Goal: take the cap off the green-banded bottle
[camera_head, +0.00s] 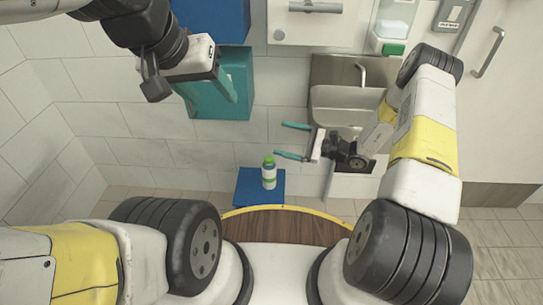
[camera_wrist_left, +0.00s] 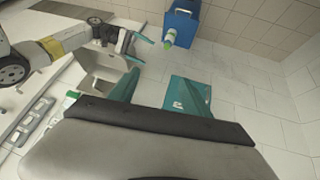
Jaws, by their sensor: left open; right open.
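The green-banded bottle (camera_head: 268,174) stands upright on a blue block (camera_head: 247,199), a green cap (camera_head: 268,160) on its top. In the left wrist view the bottle (camera_wrist_left: 169,37) appears small and far off, near the blue block (camera_wrist_left: 190,10). My left gripper (camera_head: 211,105) is open, high at the upper left and well apart from the bottle; nothing shows between its fingers. My right gripper (camera_head: 291,140) is open and empty, its teal fingers pointing left, above and to the right of the bottle in the picture. It touches nothing that I can see.
A teal box (camera_head: 238,68) appears behind my left gripper, below a blue box (camera_head: 222,18). A sink (camera_head: 338,97) lies behind my right gripper. A brown round-edged surface (camera_head: 285,226) is in front of the blue block. Tiled wall and floor are bare at left.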

